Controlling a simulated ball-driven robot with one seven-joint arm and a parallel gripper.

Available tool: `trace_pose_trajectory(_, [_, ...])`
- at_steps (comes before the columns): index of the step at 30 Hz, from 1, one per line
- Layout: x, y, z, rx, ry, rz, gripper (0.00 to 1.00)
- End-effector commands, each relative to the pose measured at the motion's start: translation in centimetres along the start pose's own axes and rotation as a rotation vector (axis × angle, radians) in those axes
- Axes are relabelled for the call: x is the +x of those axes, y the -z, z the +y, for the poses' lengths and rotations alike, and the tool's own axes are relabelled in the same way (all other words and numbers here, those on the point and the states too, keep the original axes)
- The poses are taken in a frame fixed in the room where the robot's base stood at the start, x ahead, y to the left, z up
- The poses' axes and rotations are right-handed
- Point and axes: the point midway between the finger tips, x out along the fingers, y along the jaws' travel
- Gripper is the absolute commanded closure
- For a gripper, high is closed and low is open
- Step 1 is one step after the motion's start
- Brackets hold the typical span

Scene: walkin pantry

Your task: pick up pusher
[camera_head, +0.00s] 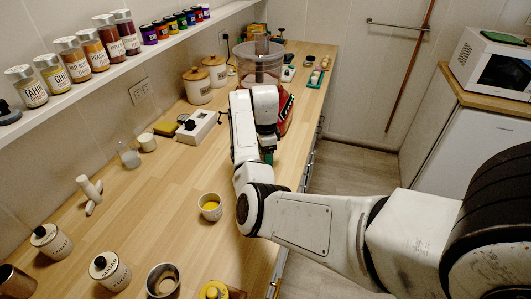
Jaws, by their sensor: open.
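I take the pusher (262,45) to be the grey-brown cylinder standing upright in the clear round bowl (246,69) at the far end of the counter; its lower part is hard to make out. My arm reaches over the counter's right edge and bends downward in front of the bowl. My gripper (267,150) hangs at the end of the wrist, small and partly hidden by my own arm links. It is open, nearer to me than the pusher and apart from it. Nothing shows held in it.
A red object (286,113) lies just right of my wrist. Two lidded canisters (197,86), a white switch box (197,127) and a cup with yellow contents (210,206) stand on the counter (165,195). A jar shelf (120,68) runs above. The middle of the counter is mostly clear.

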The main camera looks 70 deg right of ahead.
Motion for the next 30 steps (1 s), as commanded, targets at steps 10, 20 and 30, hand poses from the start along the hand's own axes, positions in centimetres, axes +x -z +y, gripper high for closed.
trace_pose_trajectory(10, [0.0, 0.0, 0.0, 0.001, 0.0, 0.0, 0.5])
trace_pose_trajectory(20, [0.0, 0.0, 0.0, 0.0, 0.001, 0.001, 0.7])
trace_pose_trajectory(30, [-1.1, 0.0, -0.1, 0.001, 0.003, 0.001, 0.7])
